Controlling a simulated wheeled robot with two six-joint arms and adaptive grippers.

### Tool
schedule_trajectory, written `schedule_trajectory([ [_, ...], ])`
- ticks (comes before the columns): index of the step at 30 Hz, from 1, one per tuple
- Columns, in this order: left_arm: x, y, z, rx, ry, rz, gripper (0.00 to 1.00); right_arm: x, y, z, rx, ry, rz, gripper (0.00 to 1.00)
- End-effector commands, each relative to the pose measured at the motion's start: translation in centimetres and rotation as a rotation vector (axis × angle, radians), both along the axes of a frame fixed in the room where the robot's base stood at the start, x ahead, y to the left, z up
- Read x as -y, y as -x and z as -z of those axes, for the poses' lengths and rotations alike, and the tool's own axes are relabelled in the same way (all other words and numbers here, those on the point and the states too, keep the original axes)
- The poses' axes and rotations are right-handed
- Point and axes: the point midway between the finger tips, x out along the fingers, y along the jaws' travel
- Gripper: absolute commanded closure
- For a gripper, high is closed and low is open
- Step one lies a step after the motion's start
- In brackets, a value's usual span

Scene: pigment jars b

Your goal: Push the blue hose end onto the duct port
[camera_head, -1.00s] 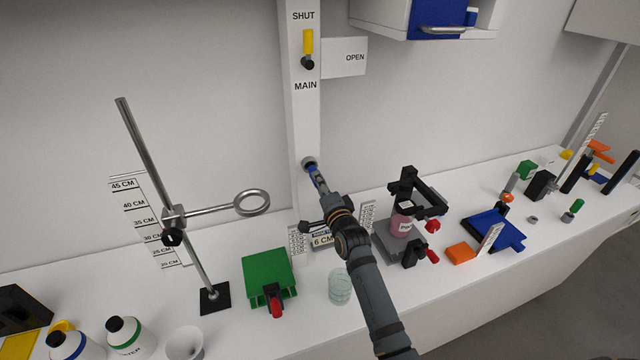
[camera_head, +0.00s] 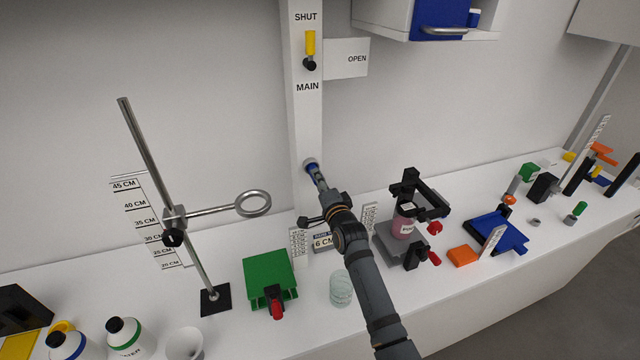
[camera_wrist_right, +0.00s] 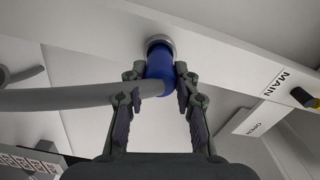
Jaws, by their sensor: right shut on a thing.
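The duct port (camera_head: 309,164) is a short round grey fitting low on the white vertical duct (camera_head: 307,120). It also shows at the top of the right wrist view (camera_wrist_right: 158,43). My right gripper (camera_head: 319,183) is in front of the port. In the right wrist view its fingers (camera_wrist_right: 160,82) are shut on the blue hose end (camera_wrist_right: 159,64), from which a grey hose (camera_wrist_right: 70,98) runs left. The far end of the blue hose end meets the port's rim and is in line with it. How deep it sits cannot be told. My left gripper is not in view.
A ring stand (camera_head: 213,290) with a ring (camera_head: 252,203) stands left of the duct. A green box (camera_head: 268,268), stacked glass dishes (camera_head: 341,288) and a black stand with a pink jar (camera_head: 402,226) are on the bench below. A yellow-handled valve (camera_head: 310,45) is above the port.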

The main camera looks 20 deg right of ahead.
Motion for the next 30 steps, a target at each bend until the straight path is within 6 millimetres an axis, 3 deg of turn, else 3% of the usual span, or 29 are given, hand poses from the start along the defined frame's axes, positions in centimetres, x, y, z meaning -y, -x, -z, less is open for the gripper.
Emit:
schedule_trajectory([
  [11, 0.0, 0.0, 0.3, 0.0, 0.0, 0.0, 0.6, 0.0, -1.0, 0.0, 0.001, 0.0, 0.0, 1.0],
  [12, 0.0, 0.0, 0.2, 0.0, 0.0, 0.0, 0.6, 0.0, -0.9, 0.0, 0.0, 0.0, 0.0, 0.65],
  [17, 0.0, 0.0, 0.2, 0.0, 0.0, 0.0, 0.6, 0.0, -0.9, 0.0, 0.0, 0.0, 0.0, 0.44],
  [26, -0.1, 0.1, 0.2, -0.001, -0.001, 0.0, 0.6, 0.0, -0.8, 0.0, 0.0, 0.0, 0.0, 0.44],
  [30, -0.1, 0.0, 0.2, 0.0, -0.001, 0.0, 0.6, 0.0, 0.9, 0.1, -0.001, 0.0, 0.0, 0.44],
])
